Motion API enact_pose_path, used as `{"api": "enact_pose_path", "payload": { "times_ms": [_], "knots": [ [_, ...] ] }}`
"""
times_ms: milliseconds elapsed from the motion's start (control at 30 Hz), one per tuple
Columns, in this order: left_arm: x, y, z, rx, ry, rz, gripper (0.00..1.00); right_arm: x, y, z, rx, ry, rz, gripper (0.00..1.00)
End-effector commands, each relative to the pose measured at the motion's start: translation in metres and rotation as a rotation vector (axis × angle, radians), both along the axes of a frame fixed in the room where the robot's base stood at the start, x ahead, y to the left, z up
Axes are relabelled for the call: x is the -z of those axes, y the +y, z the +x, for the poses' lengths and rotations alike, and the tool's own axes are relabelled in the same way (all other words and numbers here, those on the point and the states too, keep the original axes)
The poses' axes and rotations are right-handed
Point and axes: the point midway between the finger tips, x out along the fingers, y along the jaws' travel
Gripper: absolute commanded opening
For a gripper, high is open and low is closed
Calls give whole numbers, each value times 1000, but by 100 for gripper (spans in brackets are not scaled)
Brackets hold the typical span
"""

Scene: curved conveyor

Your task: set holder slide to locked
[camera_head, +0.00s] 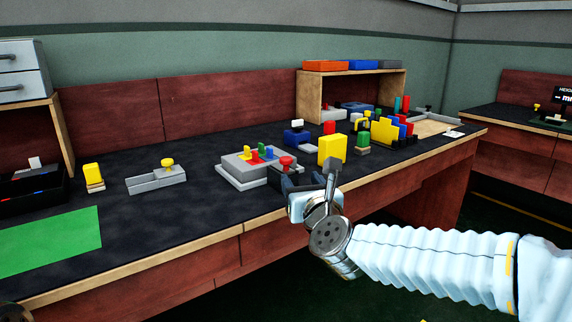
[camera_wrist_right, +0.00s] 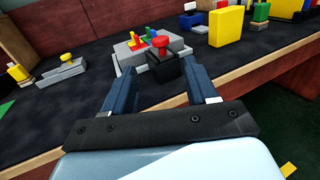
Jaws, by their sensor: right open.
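My right gripper (camera_head: 308,182) is open and empty at the table's front edge; its two dark fingers (camera_wrist_right: 162,78) show in the wrist view. A black block with a red knob (camera_head: 286,163) lies just past the fingertips. In the wrist view the red knob (camera_wrist_right: 161,42) appears between the fingers, apart from them. A grey slide-like fixture with a yellow knob (camera_head: 157,178) lies farther left; it also shows in the wrist view (camera_wrist_right: 62,74). I cannot tell which of these is the holder slide, or its setting.
A grey panel (camera_head: 236,174) with red, green and blue parts stands behind the black block. A yellow block (camera_head: 332,149) stands close beyond my right gripper. A green mat (camera_head: 55,242) lies at left. The dark tabletop (camera_head: 205,218) is clear at front left.

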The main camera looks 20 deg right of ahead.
Motion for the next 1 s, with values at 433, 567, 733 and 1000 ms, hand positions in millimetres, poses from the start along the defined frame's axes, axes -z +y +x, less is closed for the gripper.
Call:
{"api": "enact_pose_path", "payload": {
  "times_ms": [433, 567, 733, 1000],
  "knots": [
    [-20, -6, -2, 10, 5, -8, 43, 0, -4, 97, -1, 5, -6, 58],
    [-24, -7, -3, 12, 6, -10, 43, 0, -5, 116, -1, 4, -5, 58],
    [-25, -8, -3, 14, 7, -12, 43, 2, -6, 128, -2, 5, -7, 58],
    [-25, -8, -3, 15, 6, -12, 43, 2, -6, 129, -1, 4, -7, 58]
  ]
}}
